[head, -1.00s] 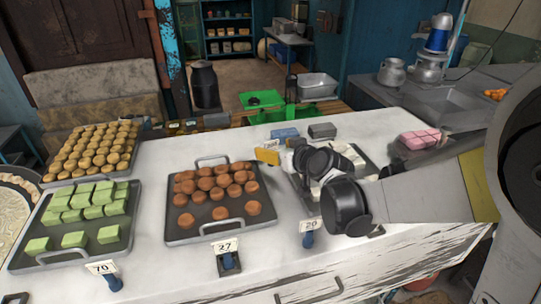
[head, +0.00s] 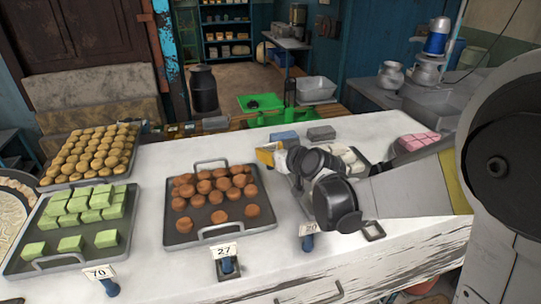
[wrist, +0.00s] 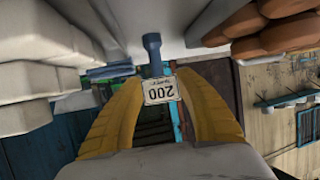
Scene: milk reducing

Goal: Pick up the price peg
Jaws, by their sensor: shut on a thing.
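In the head view my gripper (head: 268,154) is over the far part of the white counter, between the tray of brown sweets and the tray of white sweets. Its far side and most of the peg are hidden there by my wrist.
The white counter (head: 150,185) holds trays of green squares (head: 70,242), brown sweets (head: 213,198), yellow sweets (head: 93,150) and white pieces (head: 350,160). Other pegs read 70 (head: 112,287), 27 (head: 228,264) and 20 (head: 308,242). An empty square stand (head: 373,231) lies near the front edge.

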